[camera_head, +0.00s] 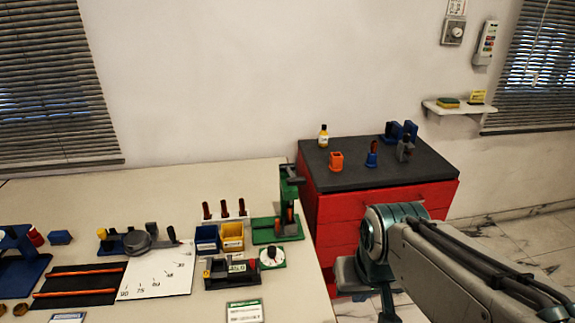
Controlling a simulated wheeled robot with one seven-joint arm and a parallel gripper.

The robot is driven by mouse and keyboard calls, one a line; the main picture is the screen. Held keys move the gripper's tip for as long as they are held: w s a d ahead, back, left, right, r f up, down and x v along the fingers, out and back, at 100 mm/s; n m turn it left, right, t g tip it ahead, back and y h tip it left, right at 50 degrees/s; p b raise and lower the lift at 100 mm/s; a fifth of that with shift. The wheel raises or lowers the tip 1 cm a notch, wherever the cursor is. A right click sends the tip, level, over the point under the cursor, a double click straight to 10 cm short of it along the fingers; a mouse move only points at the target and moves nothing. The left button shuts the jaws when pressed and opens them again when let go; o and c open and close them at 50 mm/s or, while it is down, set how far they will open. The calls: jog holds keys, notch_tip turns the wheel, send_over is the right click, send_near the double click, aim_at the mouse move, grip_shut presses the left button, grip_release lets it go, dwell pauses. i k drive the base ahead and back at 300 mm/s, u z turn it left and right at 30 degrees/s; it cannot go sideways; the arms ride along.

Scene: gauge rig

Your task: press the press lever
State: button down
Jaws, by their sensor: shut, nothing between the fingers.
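The green press (284,196) stands upright near the right end of the pale bench. A dark lever (292,180) sits at its top and sticks out to the right. A reddish-orange part shows low on the press, above its green base. My arm comes in from the lower right and bends down in front of the red cabinet, clear of the press. My gripper's fingers do not show in this view.
A white dial (272,257), yellow bin (232,236) and blue bin (206,238) stand close to the press. The red cabinet (335,213) with a dark top is right of the bench, bearing a bottle (323,136) and small fixtures. Open space lies above the press.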

aim_at(293, 181)
jog(key=u, duration=0.7)
jog(key=i, duration=0.4)
jog(key=z, duration=0.5)
